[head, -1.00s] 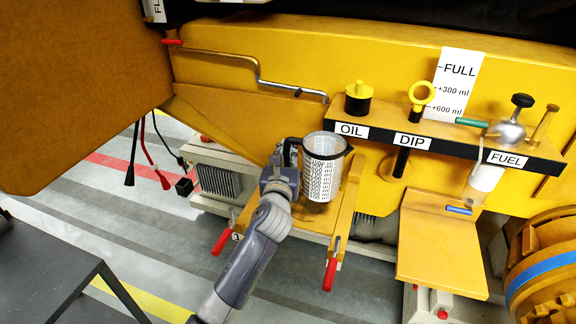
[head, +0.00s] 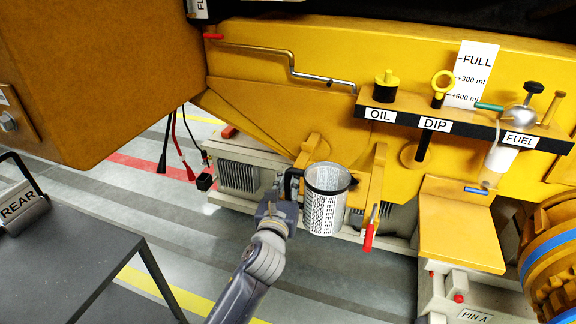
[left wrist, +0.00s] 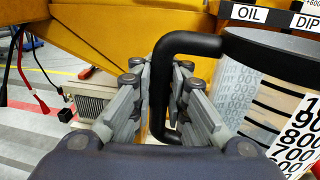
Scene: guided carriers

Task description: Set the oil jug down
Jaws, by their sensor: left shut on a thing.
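The oil jug (head: 326,200) is a clear cylinder with a printed scale, a dark rim and a black handle on its left. My left gripper (head: 284,198) is shut on that handle and holds the jug upright in front of the yellow machine. In the left wrist view the fingers (left wrist: 163,100) close around the black handle (left wrist: 186,44), and the jug (left wrist: 270,90) shows at the right. What is under the jug's base is hard to tell; it looks held in the air. My right gripper is not in view.
A dark table (head: 75,262) with a block marked REAR (head: 20,207) stands at lower left. The yellow machine carries a shelf (head: 462,130) marked OIL, DIP and FUEL. A red-handled lever (head: 369,228) is close right of the jug. Striped floor shows at left.

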